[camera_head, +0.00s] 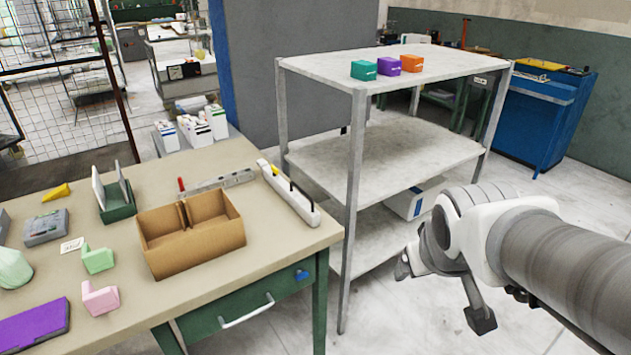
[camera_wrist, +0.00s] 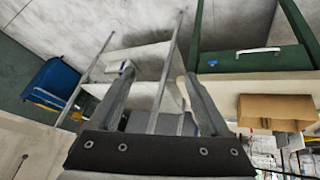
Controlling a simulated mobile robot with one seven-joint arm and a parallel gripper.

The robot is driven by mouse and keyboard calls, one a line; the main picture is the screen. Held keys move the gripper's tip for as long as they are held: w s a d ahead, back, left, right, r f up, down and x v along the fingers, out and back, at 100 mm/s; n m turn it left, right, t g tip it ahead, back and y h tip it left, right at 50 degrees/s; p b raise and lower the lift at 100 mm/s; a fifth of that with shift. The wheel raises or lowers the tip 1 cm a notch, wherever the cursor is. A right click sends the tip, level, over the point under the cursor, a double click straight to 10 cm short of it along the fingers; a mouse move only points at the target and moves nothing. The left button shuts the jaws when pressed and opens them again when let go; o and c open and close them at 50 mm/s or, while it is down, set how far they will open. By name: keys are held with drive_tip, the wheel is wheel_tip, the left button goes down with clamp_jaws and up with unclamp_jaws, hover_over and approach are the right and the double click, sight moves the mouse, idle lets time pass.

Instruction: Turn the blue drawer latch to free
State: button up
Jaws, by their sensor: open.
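The blue drawer latch (camera_head: 302,275) is a small knob at the upper right of the green drawer front (camera_head: 232,309), under the tan tabletop. Its exact turn is too small to tell. A pale bar handle (camera_head: 247,311) sits to its left, and the drawer looks shut. My gripper (camera_head: 441,294) is open and empty, to the right of the drawer and apart from it, in front of the shelf. In the wrist view my gripper (camera_wrist: 157,78) shows spread fingers with nothing between them.
A metal shelf rack (camera_head: 350,185) stands just right of the table, its near post close to the drawer. A cardboard box (camera_head: 190,262), a white power strip (camera_head: 289,195) and several foam pieces lie on the tabletop (camera_head: 150,318). The floor in front of the drawer is clear.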

drive_tip(key=w+d+f+n+b, duration=0.2)
drive_tip(key=w+f+b, duration=0.1)
drive_tip(key=w+f, duration=0.55)
drive_tip(key=n+t+y+b, duration=0.3)
drive_tip(key=t+y+b, duration=0.7)
drive_tip(key=b, duration=0.5)
approach(303, 277)
drive_tip(key=shift+g+y, duration=0.6)
drive_tip(key=shift+y, duration=0.1)
drive_tip(key=b+x, duration=0.1)
drive_tip(key=x, duration=0.1)
drive_tip(key=b+x, duration=0.1)
drive_tip(key=x, duration=0.2)
drive_tip(key=d+b+x, duration=0.1)
drive_tip(key=x, duration=0.2)
drive_tip(key=shift+w+a+r, duration=0.1)
drive_tip(key=shift+w+a, duration=0.05)
drive_tip(key=shift+w, duration=0.3)
clamp_jaws()
